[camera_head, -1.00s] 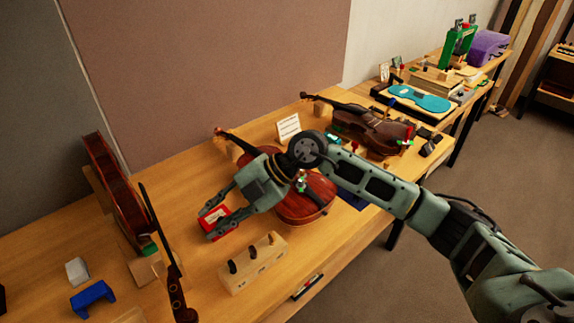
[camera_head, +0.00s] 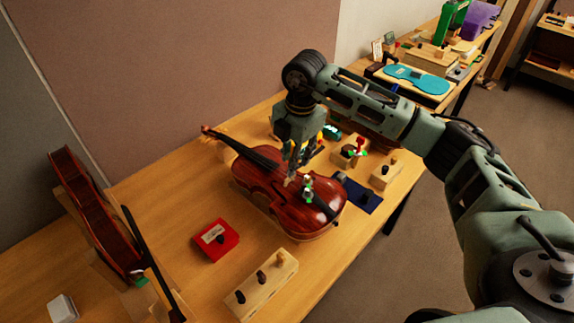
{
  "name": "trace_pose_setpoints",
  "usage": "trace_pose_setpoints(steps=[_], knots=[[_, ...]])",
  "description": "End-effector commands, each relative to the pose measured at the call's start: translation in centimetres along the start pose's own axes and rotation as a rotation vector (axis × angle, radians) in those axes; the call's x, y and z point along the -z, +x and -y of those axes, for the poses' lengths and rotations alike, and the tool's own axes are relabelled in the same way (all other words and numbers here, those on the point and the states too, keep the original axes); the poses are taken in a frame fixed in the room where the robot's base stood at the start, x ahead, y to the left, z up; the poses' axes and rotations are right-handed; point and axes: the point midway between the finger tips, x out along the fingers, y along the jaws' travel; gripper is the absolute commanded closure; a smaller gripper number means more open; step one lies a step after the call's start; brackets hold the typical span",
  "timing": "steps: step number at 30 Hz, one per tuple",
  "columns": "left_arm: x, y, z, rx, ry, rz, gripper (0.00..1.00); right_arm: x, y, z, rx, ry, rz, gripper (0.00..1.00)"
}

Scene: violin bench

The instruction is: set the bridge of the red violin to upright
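The red violin (camera_head: 265,188) lies face up on the bench, its neck pointing to the upper left. A small pale and green piece (camera_head: 308,187) stands out on its top near the tailpiece; I cannot tell whether this is the bridge, or how the bridge is tilted. My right gripper (camera_head: 291,178) points down over the violin's middle, its fingertips close to the strings and just left of that piece. The fingers are seen edge-on, so their opening is unclear. The arm hides part of the bench behind the violin. My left gripper is out of view.
A red box (camera_head: 215,240) and a wooden block with dark pegs (camera_head: 262,283) lie in front of the violin. A dark blue mat (camera_head: 361,196) is to its right. Another violin (camera_head: 92,212) stands at the left. Bare bench lies between it and the red box.

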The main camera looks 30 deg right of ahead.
Motion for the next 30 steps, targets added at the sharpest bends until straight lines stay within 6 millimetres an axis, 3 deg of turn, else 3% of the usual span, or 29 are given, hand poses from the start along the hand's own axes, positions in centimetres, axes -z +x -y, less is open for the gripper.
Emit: trace_pose_setpoints(steps=[3,8,11,19,22,30], knots=[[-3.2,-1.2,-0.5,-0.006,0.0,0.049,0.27,0.1,1.8,0.1,0.004,-0.002,-0.003,0.75],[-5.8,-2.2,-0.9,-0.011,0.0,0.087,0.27,0.1,4.2,0.0,0.003,-0.001,-0.003,0.75],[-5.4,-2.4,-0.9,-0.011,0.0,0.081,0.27,0.1,5.3,0.0,0.001,-0.002,-0.002,0.75],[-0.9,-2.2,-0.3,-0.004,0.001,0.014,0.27,0.1,6.0,0.0,-0.002,-0.003,-0.003,0.75],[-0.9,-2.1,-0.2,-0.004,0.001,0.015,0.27,0.1,6.0,0.0,-0.002,-0.003,-0.002,0.76],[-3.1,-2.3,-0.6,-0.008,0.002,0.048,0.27,0.1,6.0,0.0,-0.002,-0.003,-0.002,0.99]])
